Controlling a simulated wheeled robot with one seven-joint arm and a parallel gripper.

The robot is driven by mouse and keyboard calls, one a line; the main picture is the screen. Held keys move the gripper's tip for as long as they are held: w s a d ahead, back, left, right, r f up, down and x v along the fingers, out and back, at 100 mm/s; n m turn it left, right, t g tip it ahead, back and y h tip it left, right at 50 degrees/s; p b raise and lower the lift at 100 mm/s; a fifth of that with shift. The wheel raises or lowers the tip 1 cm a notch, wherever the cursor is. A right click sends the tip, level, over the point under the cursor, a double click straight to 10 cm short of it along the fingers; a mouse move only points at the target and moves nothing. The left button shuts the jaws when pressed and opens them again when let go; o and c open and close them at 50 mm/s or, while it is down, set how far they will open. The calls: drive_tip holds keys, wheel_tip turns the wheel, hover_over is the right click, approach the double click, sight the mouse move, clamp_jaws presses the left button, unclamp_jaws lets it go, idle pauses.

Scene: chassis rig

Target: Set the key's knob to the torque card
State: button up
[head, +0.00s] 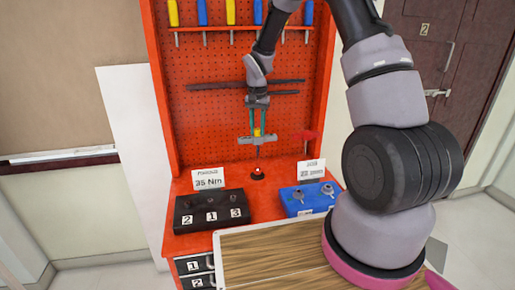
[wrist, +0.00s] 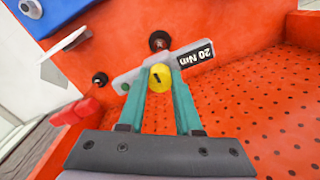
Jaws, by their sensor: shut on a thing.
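The torque key (head: 243,140) is a grey T-bar standing upright, with a thin shaft going down to a small dark holder (head: 258,173) on the red bench. Its yellow knob (wrist: 160,78) carries a short dark mark. A black label (wrist: 197,54) on the key reads 20 Nm. My gripper (wrist: 160,80) has its teal fingers shut on the yellow knob, one on each side; in the head view it (head: 257,128) comes down from above. The torque card (head: 208,179) at the left back of the bench reads 35 Nm.
A black box (head: 211,212) marked 2, 1, 3 stands front left. A blue case (head: 309,198) with metal pieces stands front right, with another white card (head: 311,169) behind it. A red pegboard (head: 215,125) with a row of screwdrivers rises behind. A wooden top (head: 270,265) lies in front.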

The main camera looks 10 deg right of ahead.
drive_tip(key=m, duration=0.6)
drive_tip(key=shift+a+m, duration=0.1)
drive_tip(key=shift+m, duration=0.2)
drive_tip(key=m, duration=0.4)
drive_tip(key=shift+m, duration=0.3)
drive_tip(key=o, duration=0.8)
drive_tip(key=shift+o, duration=0.2)
